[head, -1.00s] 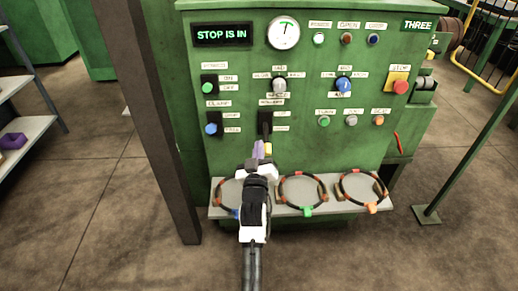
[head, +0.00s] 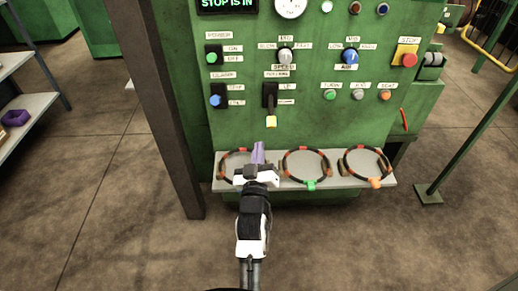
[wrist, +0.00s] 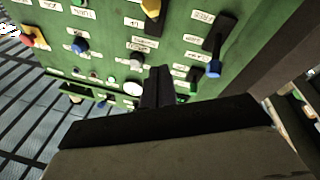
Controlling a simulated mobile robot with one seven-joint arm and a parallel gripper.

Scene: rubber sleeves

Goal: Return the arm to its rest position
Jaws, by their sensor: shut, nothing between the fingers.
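My gripper (head: 257,153) is at the end of my white and black arm, in front of the green machine panel (head: 310,100). Its fingers are together with nothing between them. It is in front of the left part of the grey shelf, below the black lever with the yellow tip (head: 271,121), and apart from that lever in the picture. In the wrist view the dark fingers (wrist: 158,88) show close together against the panel. The arm partly hides the leftmost ring (head: 228,160).
The grey shelf (head: 388,184) carries several dark and orange rings. A brown post (head: 165,110) stands left of the panel, and a green post (head: 470,150) stands at the right. Side shelves (head: 35,105) are at the far left. The floor (head: 110,220) in front is open.

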